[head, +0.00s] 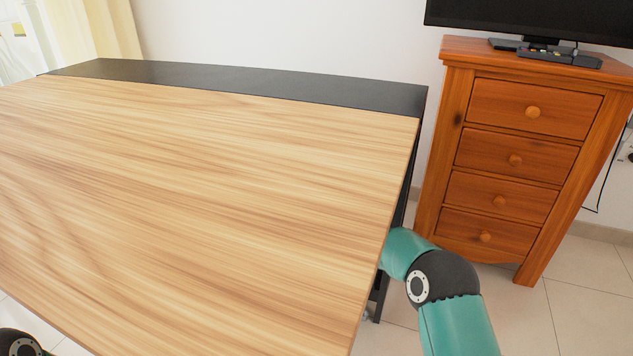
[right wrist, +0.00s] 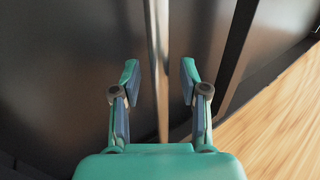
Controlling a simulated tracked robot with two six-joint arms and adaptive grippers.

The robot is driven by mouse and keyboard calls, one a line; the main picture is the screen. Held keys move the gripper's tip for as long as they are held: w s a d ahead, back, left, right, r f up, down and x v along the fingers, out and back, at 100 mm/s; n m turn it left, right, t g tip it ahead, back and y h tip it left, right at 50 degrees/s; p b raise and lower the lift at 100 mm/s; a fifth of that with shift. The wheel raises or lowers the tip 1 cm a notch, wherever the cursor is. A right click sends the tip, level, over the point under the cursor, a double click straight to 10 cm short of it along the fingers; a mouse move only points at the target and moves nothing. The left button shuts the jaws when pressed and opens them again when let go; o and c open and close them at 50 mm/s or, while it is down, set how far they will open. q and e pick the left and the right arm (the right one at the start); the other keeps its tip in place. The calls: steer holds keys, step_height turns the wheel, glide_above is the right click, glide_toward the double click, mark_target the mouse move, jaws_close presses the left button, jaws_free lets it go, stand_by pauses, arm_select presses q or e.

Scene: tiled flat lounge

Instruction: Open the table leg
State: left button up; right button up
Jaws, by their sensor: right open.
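The table shows in the head view with a light wood top (head: 200,190) and a black strip (head: 270,84) along its far edge. A dark leg frame (head: 376,290) shows below its right edge. My right arm reaches under that edge, and its gripper is hidden there in the head view. In the right wrist view my right gripper (right wrist: 158,82) is open, with its fingers on either side of a thin metal bar (right wrist: 157,40), possibly the table leg. The bar runs between the fingers, apart from both pads. My left gripper is out of view.
A wooden chest of drawers (head: 512,160) stands right of the table, with a black screen (head: 540,15) on top. Tiled floor (head: 580,310) is free in front of it. In the wrist view, dark panels (right wrist: 70,60) lie behind the bar, with a wood surface (right wrist: 285,120) at right.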

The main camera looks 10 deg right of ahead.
steer(key=shift+w, duration=0.8)
jaws_close()
